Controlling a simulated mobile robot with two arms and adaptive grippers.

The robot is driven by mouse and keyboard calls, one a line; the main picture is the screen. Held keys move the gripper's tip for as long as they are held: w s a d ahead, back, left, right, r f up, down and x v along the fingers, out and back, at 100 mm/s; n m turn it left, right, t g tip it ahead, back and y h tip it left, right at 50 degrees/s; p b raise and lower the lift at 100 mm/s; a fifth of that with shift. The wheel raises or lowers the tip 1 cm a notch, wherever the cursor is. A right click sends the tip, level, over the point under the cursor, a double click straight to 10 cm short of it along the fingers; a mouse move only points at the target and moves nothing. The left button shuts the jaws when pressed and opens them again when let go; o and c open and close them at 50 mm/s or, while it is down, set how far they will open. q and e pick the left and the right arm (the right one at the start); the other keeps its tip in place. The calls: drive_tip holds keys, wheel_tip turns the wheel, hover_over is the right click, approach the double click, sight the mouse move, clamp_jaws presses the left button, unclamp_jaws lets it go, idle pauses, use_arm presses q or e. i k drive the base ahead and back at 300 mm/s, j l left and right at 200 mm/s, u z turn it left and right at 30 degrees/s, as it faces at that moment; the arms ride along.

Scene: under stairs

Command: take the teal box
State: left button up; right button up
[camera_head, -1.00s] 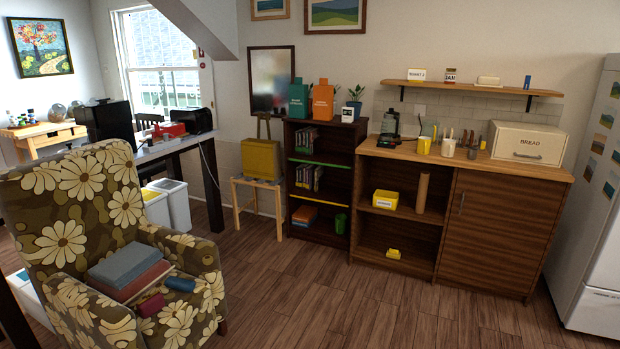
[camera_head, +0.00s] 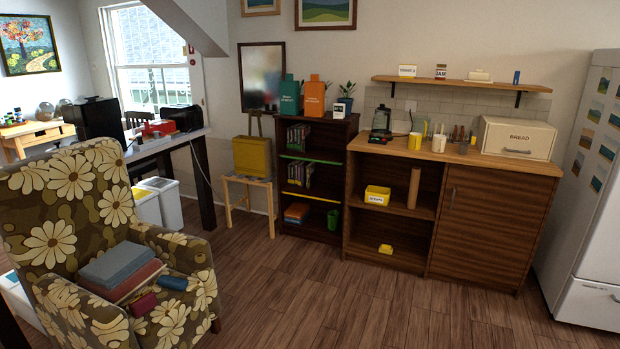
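A teal box-like container (camera_head: 290,97) with a narrow top and small writing stands on top of the dark bookcase (camera_head: 325,152), at its left end. An orange container (camera_head: 314,98) of similar shape stands just to its right. The writing on both is too small to read surely. Neither of my grippers shows in the head view.
A yellow bag-like thing (camera_head: 252,156) sits on a small wooden stool (camera_head: 250,190) left of the bookcase. A flowered armchair (camera_head: 60,220) fills the left front. A wooden cabinet (camera_head: 490,225) stands right of the bookcase. The wooden floor (camera_head: 300,290) before them is clear.

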sight(289, 89)
drive_tip(key=i+l, duration=0.15)
drive_tip(key=i, duration=0.4)
drive_tip(key=i+l, duration=0.15)
drive_tip(key=i, duration=0.4)
drive_tip(key=i+l, duration=0.15)
drive_tip(key=i, duration=0.4)
drive_tip(key=i+l, duration=0.15)
drive_tip(key=i, duration=0.4)
drive_tip(key=i+l+u, duration=0.1)
drive_tip(key=i, duration=0.45)
drive_tip(key=i+l, duration=0.2)
drive_tip(key=i, duration=0.3)
drive_tip(key=i+l, duration=0.2)
drive_tip(key=i, duration=0.35)
